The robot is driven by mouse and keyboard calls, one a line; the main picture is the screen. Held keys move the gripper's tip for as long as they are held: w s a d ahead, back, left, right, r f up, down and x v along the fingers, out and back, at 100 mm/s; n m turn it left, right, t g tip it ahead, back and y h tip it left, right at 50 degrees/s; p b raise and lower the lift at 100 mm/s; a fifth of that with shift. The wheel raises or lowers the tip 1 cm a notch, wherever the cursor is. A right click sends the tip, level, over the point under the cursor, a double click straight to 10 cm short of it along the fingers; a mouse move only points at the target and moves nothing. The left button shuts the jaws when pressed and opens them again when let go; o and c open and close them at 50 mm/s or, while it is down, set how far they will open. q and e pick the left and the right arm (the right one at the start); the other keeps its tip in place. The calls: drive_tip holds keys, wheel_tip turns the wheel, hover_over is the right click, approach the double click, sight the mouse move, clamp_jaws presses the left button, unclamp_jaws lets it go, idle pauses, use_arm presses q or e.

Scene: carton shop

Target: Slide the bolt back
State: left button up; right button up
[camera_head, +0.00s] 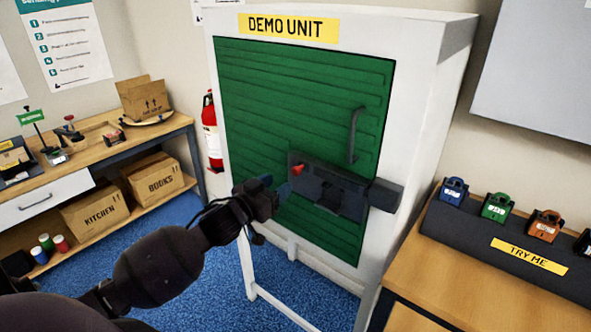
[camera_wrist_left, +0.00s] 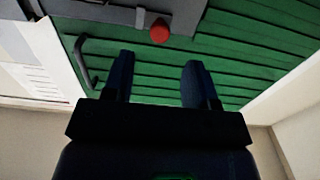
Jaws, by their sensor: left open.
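The bolt (camera_head: 335,190) is a dark grey housing on the green door (camera_head: 290,95) of the white demo unit, with a red knob (camera_head: 297,169) at its left end. A dark keeper block (camera_head: 385,195) sits on the frame to its right. In the left wrist view the red knob (camera_wrist_left: 160,31) shows beyond the fingertips, nearer the left finger's side of the gap's middle. My left gripper (camera_head: 278,187) is open and empty, just left of and below the knob, and looks apart from it. It also shows in the left wrist view (camera_wrist_left: 160,65). My right gripper is not in view.
A dark vertical handle (camera_head: 354,135) stands out from the door above the bolt. A red fire extinguisher (camera_head: 211,130) hangs left of the unit. A bench with cartons (camera_head: 145,97) is at left. A table with padlocks on a dark stand (camera_head: 515,245) is at right.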

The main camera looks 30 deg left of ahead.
sight(294, 173)
use_arm(q)
drive_tip(key=w, duration=0.8)
drive_tip(key=shift+w+d, duration=0.15)
drive_tip(key=shift+d, duration=0.2)
drive_tip(key=shift+c, duration=0.2)
clamp_jaws()
